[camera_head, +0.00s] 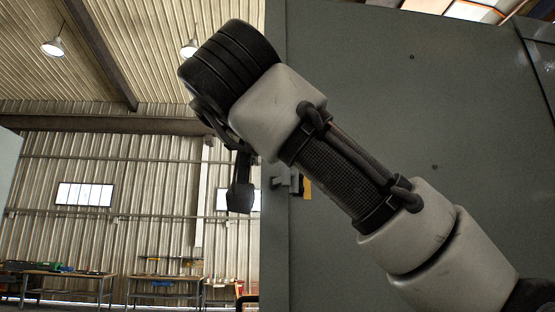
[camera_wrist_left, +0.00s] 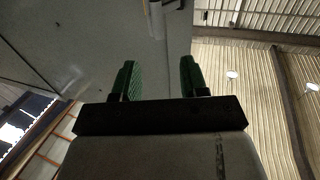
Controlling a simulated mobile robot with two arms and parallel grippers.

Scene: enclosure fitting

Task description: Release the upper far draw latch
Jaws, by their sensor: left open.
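A grey latch part (camera_head: 287,182) sticks out at the left edge of the enclosure's grey-green wall (camera_head: 400,120), with a small yellow-orange piece (camera_head: 307,188) beside it, partly behind my arm. In the head view my left gripper (camera_head: 240,196) shows as a dark finger hanging left of the latch, apart from it in the picture. In the left wrist view my left gripper (camera_wrist_left: 158,78) is open, its two green-faced fingers apart with nothing between them. A pale rod-like part (camera_wrist_left: 155,18) shows beyond the fingers at the top; I cannot tell whether it belongs to the latch.
The enclosure wall fills the right of the head view, largely behind my arm. Workbenches (camera_head: 165,279) stand far off at the lower left, before a corrugated hall wall (camera_head: 120,235). The space left of the enclosure edge looks free. Hanging lamps (camera_head: 54,47) are high above.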

